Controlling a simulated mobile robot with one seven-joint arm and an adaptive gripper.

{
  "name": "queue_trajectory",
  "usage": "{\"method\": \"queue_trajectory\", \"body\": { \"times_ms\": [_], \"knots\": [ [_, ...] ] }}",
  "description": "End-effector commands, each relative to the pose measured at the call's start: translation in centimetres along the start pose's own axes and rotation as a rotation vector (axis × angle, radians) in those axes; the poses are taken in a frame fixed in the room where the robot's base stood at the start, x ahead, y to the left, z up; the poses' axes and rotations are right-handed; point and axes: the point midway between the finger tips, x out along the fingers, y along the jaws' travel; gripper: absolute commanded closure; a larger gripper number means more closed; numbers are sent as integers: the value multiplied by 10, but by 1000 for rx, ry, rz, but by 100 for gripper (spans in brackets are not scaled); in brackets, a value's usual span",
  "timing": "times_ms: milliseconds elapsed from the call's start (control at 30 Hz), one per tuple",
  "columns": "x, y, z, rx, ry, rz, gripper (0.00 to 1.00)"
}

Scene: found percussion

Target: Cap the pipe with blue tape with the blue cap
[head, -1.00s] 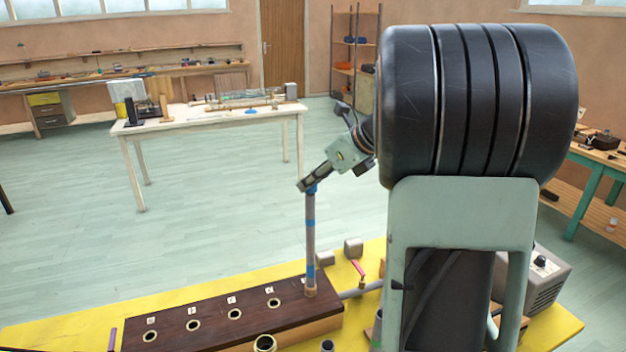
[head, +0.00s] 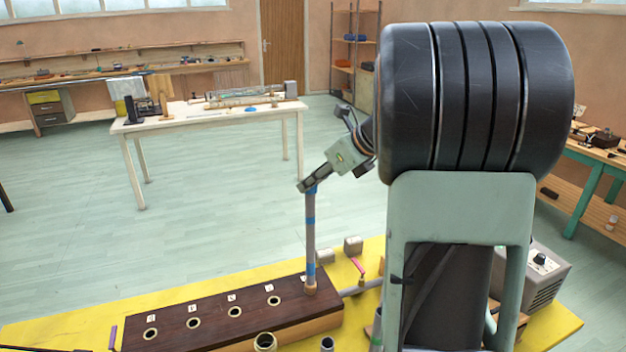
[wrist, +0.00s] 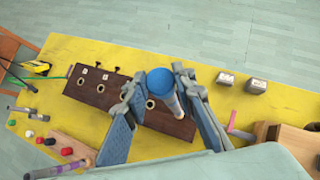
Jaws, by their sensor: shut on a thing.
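The pipe with blue tape (head: 310,240) stands upright at the right end of a dark wooden block (head: 205,315), with blue bands near its top, middle and bottom. My gripper (head: 309,189) is at the pipe's top end. In the wrist view the round blue cap (wrist: 160,81) sits between the fingertips of my gripper (wrist: 161,84), which is shut on it. The grey pipe (wrist: 173,105) shows directly below the cap. The cap is at the pipe's mouth; I cannot tell how far down it is seated.
The block has several empty, labelled holes left of the pipe. The yellow bench top (head: 60,332) also carries two grey blocks (wrist: 240,82), a grey box (head: 540,275) and, in the wrist view, small coloured caps (wrist: 30,133). A white table (head: 210,122) stands beyond open floor.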

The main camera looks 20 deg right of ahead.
Motion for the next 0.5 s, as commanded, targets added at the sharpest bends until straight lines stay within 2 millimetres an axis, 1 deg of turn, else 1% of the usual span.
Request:
{"method": "queue_trajectory", "body": {
  "times_ms": [500],
  "knots": [
    [10,0,-10,1,0,0,86]
  ]
}}
